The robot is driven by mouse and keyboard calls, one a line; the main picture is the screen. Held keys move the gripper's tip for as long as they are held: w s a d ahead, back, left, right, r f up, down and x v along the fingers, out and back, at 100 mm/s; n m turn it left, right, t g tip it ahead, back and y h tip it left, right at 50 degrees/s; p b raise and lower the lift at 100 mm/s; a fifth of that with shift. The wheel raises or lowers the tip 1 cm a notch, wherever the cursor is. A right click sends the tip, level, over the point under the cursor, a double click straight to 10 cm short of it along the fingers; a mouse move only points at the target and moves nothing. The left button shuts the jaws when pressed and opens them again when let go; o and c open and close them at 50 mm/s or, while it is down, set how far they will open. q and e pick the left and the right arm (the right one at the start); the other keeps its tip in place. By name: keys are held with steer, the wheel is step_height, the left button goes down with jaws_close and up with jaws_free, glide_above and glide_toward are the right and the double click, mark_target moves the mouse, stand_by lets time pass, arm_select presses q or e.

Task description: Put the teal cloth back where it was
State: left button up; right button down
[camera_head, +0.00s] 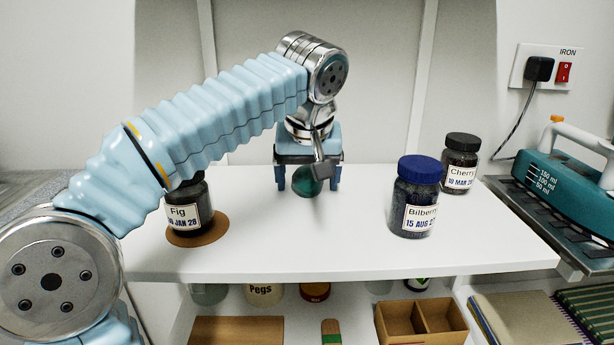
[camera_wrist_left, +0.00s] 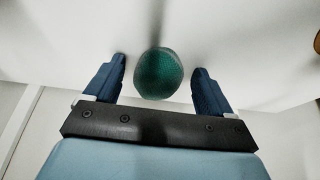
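The teal cloth (camera_head: 305,184) shows as a rounded teal lump on the white shelf top, toward the back middle. My left gripper (camera_head: 308,188) reaches down over it, with one finger on each side. In the left wrist view the cloth (camera_wrist_left: 158,74) lies between the two spread fingertips of my left gripper (camera_wrist_left: 160,66), with a gap on both sides. The left gripper is open and holds nothing. My right gripper is not in view.
A Fig jar (camera_head: 186,212) stands on a brown round mat (camera_head: 208,235) at left, partly behind my arm. A Bilberry jar (camera_head: 414,197) and a Cherry jar (camera_head: 460,165) stand at right. An iron (camera_head: 562,180) is farther right. The shelf's front middle is clear.

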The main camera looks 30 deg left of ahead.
arm_select(q)
steer(key=shift+r, duration=0.35)
steer(key=p+v, duration=0.2)
steer(key=v, duration=0.9)
steer(key=shift+r, duration=0.25)
